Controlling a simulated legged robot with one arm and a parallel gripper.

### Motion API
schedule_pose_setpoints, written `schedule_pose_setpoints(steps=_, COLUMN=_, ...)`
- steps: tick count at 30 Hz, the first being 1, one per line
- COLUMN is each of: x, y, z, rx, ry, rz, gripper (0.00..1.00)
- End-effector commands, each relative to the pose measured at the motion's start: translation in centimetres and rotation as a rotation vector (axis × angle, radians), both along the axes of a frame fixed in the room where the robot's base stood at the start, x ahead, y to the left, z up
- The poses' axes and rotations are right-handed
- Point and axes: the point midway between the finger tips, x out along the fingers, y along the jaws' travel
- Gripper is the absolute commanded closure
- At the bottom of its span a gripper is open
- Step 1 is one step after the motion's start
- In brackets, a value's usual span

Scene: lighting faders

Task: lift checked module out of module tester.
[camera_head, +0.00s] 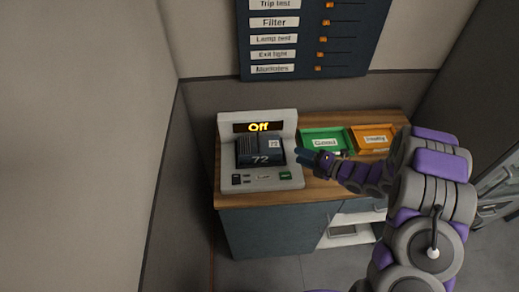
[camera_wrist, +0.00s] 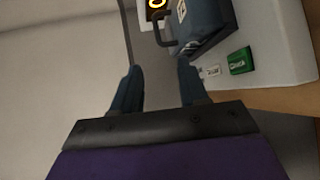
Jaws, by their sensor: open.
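The module tester (camera_head: 230,180) is a pale grey device at the left of the wooden counter.
A green tray (camera_head: 325,132) and an orange tray (camera_head: 374,130), both labelled, stand on the counter (camera_head: 309,193) right of the tester. A green button (camera_wrist: 240,60) is on the tester's front. A dark panel with labelled sliders (camera_head: 345,55) hangs on the wall above.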

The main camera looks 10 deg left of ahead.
Motion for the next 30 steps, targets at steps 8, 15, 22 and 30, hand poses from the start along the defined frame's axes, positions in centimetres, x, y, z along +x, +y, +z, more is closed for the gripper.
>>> schedule_pose_setpoints(steps=8, x=0.0, y=2.3, z=-0.4, rx=0.031, ry=-0.020, rz=0.035, gripper=0.57)
schedule_pose_setpoints(steps=15, x=1.5, y=5.7, z=-1.1, rx=0.030, ry=-0.019, rz=0.033, gripper=0.57)
schedule_pose_setpoints(steps=22, x=2.9, y=9.0, z=-1.7, rx=0.030, ry=-0.018, rz=0.034, gripper=0.57)
schedule_pose_setpoints(steps=30, x=4.1, y=11.4, z=-2.1, rx=0.028, ry=-0.017, rz=0.030, gripper=0.57)
